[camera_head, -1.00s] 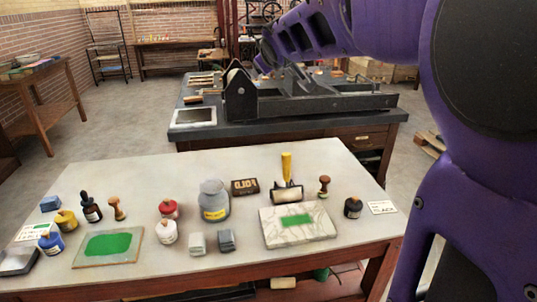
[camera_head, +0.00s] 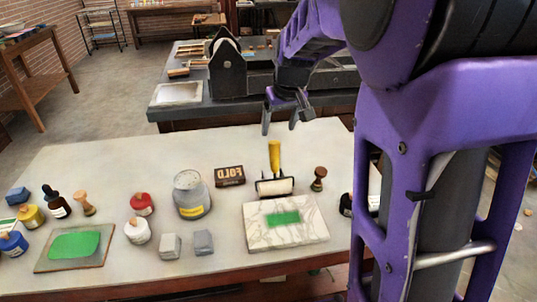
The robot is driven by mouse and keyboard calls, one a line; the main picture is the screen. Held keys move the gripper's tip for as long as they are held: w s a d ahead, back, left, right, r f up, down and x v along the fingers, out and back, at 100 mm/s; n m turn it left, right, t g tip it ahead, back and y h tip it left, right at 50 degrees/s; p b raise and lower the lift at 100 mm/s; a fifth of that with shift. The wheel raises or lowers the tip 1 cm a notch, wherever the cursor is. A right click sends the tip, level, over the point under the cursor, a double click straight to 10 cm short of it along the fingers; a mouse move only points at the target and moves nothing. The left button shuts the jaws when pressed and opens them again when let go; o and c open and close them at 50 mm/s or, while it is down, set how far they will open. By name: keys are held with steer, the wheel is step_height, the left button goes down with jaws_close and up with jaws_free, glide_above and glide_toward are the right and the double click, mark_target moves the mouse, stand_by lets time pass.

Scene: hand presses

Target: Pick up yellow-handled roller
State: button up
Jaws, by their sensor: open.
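The yellow-handled roller (camera_head: 275,185) stands on the pale table with its yellow handle (camera_head: 274,156) pointing up. Its light roller drum is in a black frame at the back edge of the marble slab (camera_head: 258,239); I cannot tell whether they touch. My gripper (camera_head: 281,129) is open and empty, pointing down. In the picture it is just above the handle tip, apart from it. How far it is from the handle in depth is hard to tell.
A dark box (camera_head: 229,176) and grey jar (camera_head: 191,197) stand left of the roller, and a wooden stamp (camera_head: 318,178) stands close on its right. A dark press bench (camera_head: 177,119) is behind. My arm hides the table's right end.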

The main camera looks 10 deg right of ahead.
mark_target(274, 147)
steer(key=b+x, duration=0.1)
steer(key=x, duration=0.9)
steer(key=shift+w+d+b+x, duration=0.1)
steer(key=shift+d+b+x, duration=0.05)
steer(key=shift+x, duration=1.25)
steer(key=shift+w+d+b+x, duration=0.15)
steer(key=shift+x, duration=1.25)
steer(key=shift+r, duration=0.1)
jaws_close()
